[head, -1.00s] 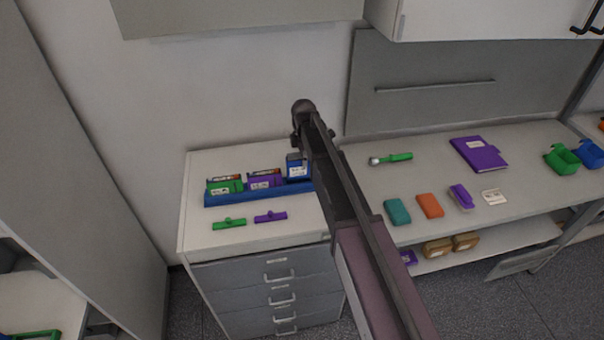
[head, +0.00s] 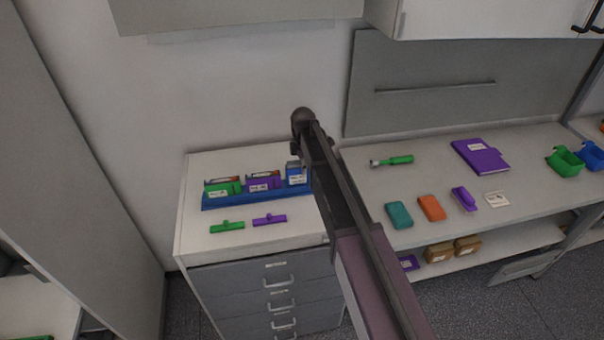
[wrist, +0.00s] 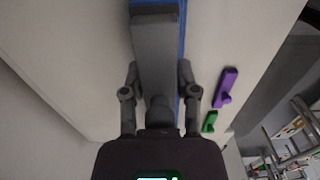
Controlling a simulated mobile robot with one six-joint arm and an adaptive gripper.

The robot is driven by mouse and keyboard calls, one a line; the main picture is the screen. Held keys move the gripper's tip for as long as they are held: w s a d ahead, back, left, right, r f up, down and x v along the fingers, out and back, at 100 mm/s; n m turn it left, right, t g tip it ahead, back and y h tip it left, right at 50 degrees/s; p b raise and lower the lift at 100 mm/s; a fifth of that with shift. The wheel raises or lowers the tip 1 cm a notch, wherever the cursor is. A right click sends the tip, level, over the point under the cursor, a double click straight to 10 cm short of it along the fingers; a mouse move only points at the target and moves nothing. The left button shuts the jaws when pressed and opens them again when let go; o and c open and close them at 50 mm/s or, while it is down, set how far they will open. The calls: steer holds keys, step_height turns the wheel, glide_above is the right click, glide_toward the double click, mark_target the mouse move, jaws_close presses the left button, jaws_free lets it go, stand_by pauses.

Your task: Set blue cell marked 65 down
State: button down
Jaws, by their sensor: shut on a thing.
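The blue cell (head: 296,174), a small block with a pale label, stands upright at the right end of the blue tray (head: 228,202) on the drawer cabinet. Its marking is too small to read. My gripper (wrist: 158,76) shows in the wrist view with its two fingers either side of a grey block face, which I take to be the cell's side (wrist: 155,50), and is shut on it. A blue strip of the tray (wrist: 182,30) runs behind it. In the head view my arm hides the fingers. Whether the cell's bottom touches the tray cannot be told.
A green cell (head: 218,187) and a purple cell (head: 262,181) stand in the tray. A green clip (head: 227,226) and a purple clip (head: 270,220) lie in front on the white cabinet top (head: 215,242). The bench at right holds a purple binder (head: 480,156) and several small items.

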steer(key=shift+f+b, duration=0.65)
steer(key=shift+f, duration=0.3)
steer(key=shift+f, duration=0.1)
steer(key=shift+c, duration=1.8)
jaws_free()
steer(key=shift+r, duration=0.2)
step_height(320, 180, up, 12)
steer(key=p, duration=1.2)
steer(key=shift+s, duration=0.1)
